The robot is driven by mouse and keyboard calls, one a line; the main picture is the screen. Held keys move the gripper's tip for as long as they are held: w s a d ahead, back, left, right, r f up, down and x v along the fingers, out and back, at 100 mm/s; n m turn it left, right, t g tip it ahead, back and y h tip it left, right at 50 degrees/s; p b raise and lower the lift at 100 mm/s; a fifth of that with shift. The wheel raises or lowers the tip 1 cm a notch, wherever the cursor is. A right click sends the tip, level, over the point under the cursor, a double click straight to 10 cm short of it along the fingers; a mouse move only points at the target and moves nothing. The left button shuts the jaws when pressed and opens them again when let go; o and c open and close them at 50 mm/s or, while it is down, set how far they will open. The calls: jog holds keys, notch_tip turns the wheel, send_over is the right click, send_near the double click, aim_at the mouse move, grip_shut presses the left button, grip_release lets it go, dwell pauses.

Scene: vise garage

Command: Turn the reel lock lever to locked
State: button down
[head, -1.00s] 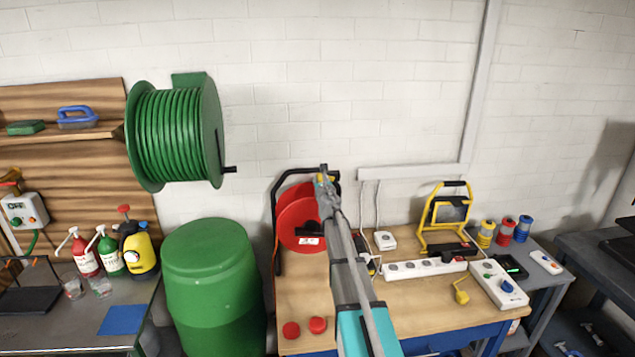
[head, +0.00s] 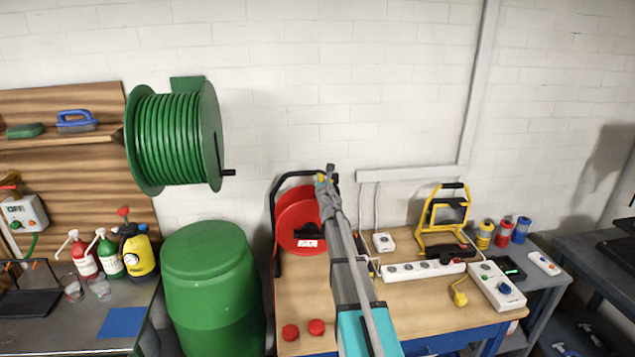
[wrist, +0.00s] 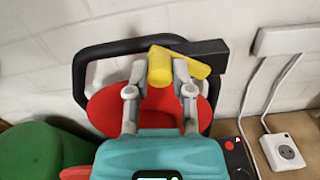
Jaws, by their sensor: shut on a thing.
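The red cable reel (head: 292,215) stands in a black tube frame at the back left of the wooden bench; it also shows in the wrist view (wrist: 107,108). The yellow lock lever (wrist: 160,66) sits at the top of the reel, by the frame's upper bar. Its round end lies between my fingertips, and a flat arm runs from it to the right. My gripper (wrist: 159,68) is shut on the lever. In the head view my gripper (head: 326,186) covers most of the lever, and my arm hides the reel's right side.
A white power strip (head: 424,269), a yellow work lamp (head: 446,213) and a white socket box (head: 383,242) stand to the right. Two red caps (head: 303,328) lie at the front. A green barrel (head: 210,285) stands left of the bench.

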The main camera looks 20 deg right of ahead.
jog(key=shift+d+r+m+p, duration=0.2)
jog(key=shift+r+m, duration=0.1)
jog(key=shift+m, duration=0.3)
jog(key=shift+d+r+m+p, duration=0.1)
jog(key=shift+r+m+p, duration=0.15)
jog(key=shift+m, duration=0.35)
jog(key=shift+s+d+r+m+p, duration=0.2)
jog(key=shift+d+m, duration=0.35)
jog(key=shift+m, duration=0.95)
jog(key=shift+s+d+r+m+p, duration=0.1)
jog(key=shift+d+r+m+p, duration=0.35)
jog(key=shift+m, duration=1.05)
jog(key=shift+s+d+r+m+b, duration=0.1)
jog(key=shift+d+m, duration=0.6)
jog(key=shift+m, duration=0.8)
jog(key=shift+c, duration=2.4)
grip_release()
jog(key=shift+f, duration=0.1)
jog(key=shift+s, duration=0.1)
